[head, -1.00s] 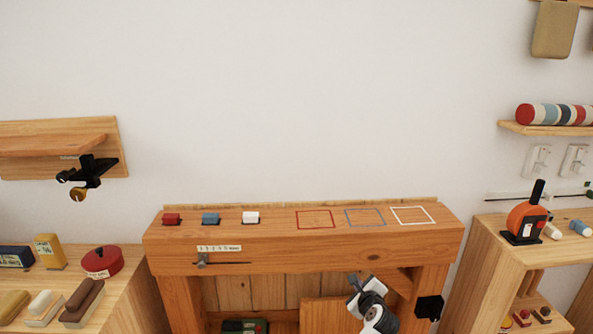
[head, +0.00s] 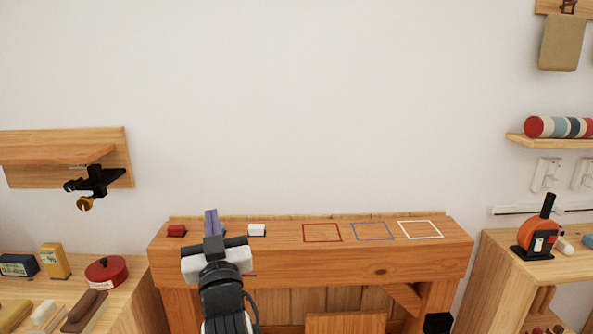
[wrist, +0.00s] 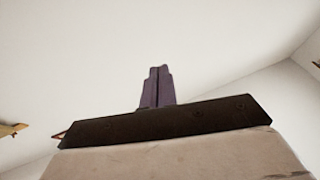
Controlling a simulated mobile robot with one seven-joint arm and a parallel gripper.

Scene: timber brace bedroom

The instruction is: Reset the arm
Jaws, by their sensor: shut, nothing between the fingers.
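My gripper (head: 211,222) is raised in front of the wooden workbench (head: 400,262) in the head view, left of the bench's middle. Its purple-grey fingers point up and are shut together with nothing between them. They also show shut in the wrist view (wrist: 156,88), against a bare pale wall and ceiling. In the head view the fingers overlap the place between a red block (head: 177,231) and a white block (head: 257,230) on the bench top. The blue block seen there earlier is hidden behind my gripper.
Red (head: 322,233), blue (head: 372,231) and white (head: 420,229) outlined squares on the bench top are empty. A wall shelf with a black clamp (head: 92,182) is at left. Side cabinets hold a red round tin (head: 105,271) and an orange device (head: 538,238). The wall above is clear.

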